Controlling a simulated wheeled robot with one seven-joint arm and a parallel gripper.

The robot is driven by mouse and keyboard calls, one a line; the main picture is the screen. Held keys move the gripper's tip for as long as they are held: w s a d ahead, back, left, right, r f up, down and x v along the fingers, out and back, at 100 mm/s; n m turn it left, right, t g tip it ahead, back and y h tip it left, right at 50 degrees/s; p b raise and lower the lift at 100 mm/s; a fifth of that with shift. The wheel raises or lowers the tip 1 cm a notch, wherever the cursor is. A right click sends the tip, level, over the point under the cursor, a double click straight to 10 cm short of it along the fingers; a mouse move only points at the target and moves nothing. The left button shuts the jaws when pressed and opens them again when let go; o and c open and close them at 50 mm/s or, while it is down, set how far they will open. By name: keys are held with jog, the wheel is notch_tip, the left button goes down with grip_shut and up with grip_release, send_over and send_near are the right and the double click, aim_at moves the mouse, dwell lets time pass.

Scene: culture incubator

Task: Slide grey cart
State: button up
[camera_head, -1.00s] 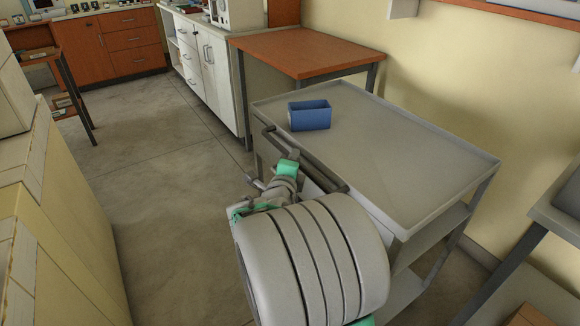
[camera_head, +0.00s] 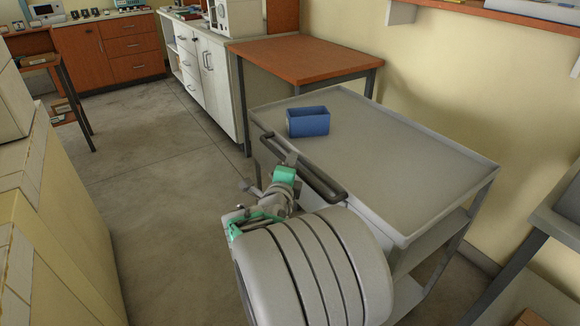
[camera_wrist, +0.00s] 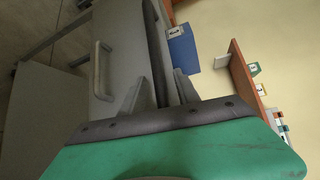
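The grey cart (camera_head: 415,165) stands at the centre right, with a flat rimmed top and lower shelves. Its dark bar handle (camera_head: 320,183) runs along the near left side. My gripper (camera_head: 290,159) is at the handle, near its middle. In the wrist view the two grey fingers (camera_wrist: 160,85) stand apart with the dark handle (camera_wrist: 155,30) running between them. A gap seems to show beside the bar, so the fingers look open around it. Contact with the bar cannot be made out.
A blue open box (camera_head: 308,122) sits on the cart top near its far left corner. A brown-topped table (camera_head: 310,57) stands just behind the cart. A wall is close at the right, with a grey surface (camera_head: 565,205) at the right edge. Bare floor (camera_head: 175,190) lies to the left.

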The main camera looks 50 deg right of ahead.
jog(key=v, duration=0.7)
jog(key=shift+s+a, duration=0.2)
jog(key=shift+a, duration=0.05)
